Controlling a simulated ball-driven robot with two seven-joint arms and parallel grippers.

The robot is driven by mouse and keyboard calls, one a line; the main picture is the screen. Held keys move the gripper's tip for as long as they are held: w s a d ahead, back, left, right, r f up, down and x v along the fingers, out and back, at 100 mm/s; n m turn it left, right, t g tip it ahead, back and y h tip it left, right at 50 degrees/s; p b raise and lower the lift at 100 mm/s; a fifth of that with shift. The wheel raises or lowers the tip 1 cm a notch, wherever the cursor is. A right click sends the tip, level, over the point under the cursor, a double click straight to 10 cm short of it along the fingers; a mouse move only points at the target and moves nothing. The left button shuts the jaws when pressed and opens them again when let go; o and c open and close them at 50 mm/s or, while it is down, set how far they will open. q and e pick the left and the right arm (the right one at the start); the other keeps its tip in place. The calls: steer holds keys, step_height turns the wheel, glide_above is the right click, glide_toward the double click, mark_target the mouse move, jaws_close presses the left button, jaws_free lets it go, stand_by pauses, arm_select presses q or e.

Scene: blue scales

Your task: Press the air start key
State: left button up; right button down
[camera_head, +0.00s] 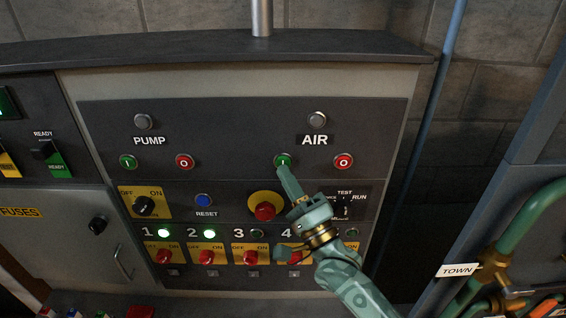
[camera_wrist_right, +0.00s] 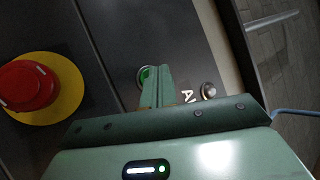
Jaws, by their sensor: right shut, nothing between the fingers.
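The air start key is a green round button (camera_head: 282,159) marked I, below the AIR label on the grey panel. My right gripper (camera_head: 284,170) has its closed fingertips right at the lower edge of this key in the head view. In the right wrist view the green key (camera_wrist_right: 146,74) shows beside the shut fingers (camera_wrist_right: 158,72), which cover part of it. I cannot tell whether the tips touch the key. My left gripper is not in view.
The red air stop key (camera_head: 343,161) sits right of the start key, with a grey lamp (camera_head: 317,119) above. A red emergency knob on a yellow disc (camera_head: 264,207) lies close below left. PUMP keys (camera_head: 128,162) are at the left. A row of red switches runs below.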

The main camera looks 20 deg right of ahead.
steer(key=shift+w, duration=0.2)
stand_by(0.4)
steer(key=shift+w+d, duration=0.1)
steer(key=shift+w, duration=0.15)
steer(key=shift+w+d, duration=0.1)
steer(key=shift+w, duration=0.25)
stand_by(0.6)
steer(key=shift+s, duration=0.15)
steer(key=shift+s+a+p, duration=0.2)
steer(key=shift+s+p, duration=0.35)
steer(key=shift+s, duration=0.1)
steer(key=s+p, duration=0.1)
steer(key=s, duration=0.1)
steer(key=s+a+p, duration=0.1)
steer(key=s, duration=0.1)
steer(key=shift+s+a, duration=0.2)
steer(key=shift+s, duration=0.2)
